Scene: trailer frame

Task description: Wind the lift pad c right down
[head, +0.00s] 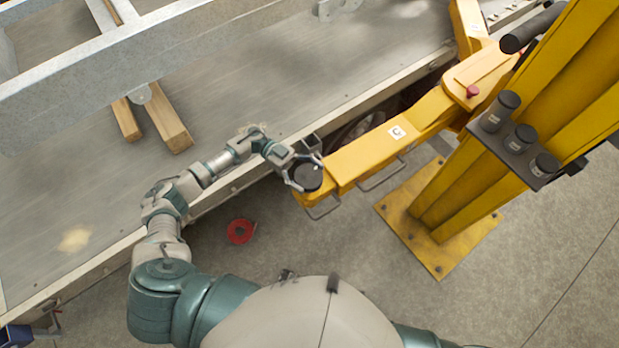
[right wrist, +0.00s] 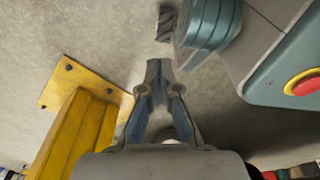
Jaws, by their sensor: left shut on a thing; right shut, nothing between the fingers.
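The lift pad c (head: 307,176) is a round black disc at the near end of a yellow lift arm (head: 372,156), which bears a white label with the letter C. My left gripper (head: 305,178) reaches in from the left and is shut on the pad, its fingers around the pad's rim. The pad's underside and screw are hidden from above. My right gripper (right wrist: 157,68) shows in the right wrist view, shut and empty, above the floor. The right gripper is not visible in the head view.
A grey metal deck (head: 250,80) with galvanised beams and wooden blocks (head: 167,118) lies at the left.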

